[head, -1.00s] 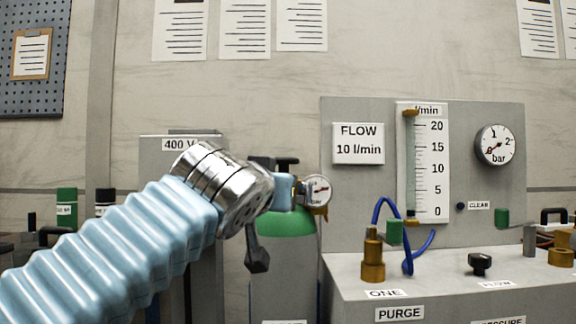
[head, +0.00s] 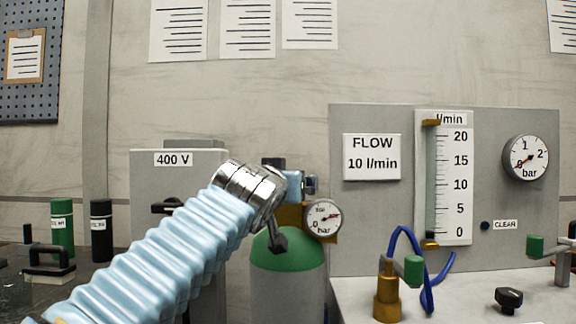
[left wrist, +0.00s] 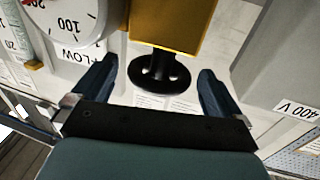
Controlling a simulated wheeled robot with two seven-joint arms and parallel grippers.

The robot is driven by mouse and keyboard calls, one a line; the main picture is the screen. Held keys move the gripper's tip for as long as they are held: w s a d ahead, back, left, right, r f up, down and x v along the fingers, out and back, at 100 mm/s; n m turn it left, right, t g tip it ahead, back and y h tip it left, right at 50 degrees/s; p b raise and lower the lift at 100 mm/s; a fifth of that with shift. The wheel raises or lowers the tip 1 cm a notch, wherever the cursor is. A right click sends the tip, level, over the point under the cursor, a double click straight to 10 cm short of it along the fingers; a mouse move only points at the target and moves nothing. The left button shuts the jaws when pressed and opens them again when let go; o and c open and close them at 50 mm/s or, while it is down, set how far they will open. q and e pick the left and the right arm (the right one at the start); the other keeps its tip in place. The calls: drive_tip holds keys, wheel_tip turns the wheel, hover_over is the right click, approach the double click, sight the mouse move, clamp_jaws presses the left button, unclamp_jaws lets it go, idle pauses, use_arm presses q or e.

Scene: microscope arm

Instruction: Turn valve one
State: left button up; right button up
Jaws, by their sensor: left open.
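Valve one looks to be the brass fitting (head: 387,297) with a green handle (head: 413,269) at the lower right of the head view; its label is outside the picture now. My left gripper (head: 309,185) is well to the left of it, by the regulator above a green-topped gas cylinder (head: 288,252), partly hidden by my wrist. In the left wrist view my left gripper (left wrist: 158,70) is open. Between its fingers shows a black round knob (left wrist: 160,82) under a brass block (left wrist: 172,25); whether they touch cannot be told. My right gripper is not in view.
A flow panel (head: 373,218) with a dial gauge (head: 525,157) stands behind the valve. A blue hose (head: 428,285) loops beside it. A 400 V box (head: 150,195) is at left.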

use_arm(q)
drive_tip(key=shift+p+x, duration=0.4)
drive_tip(key=shift+x, duration=0.9)
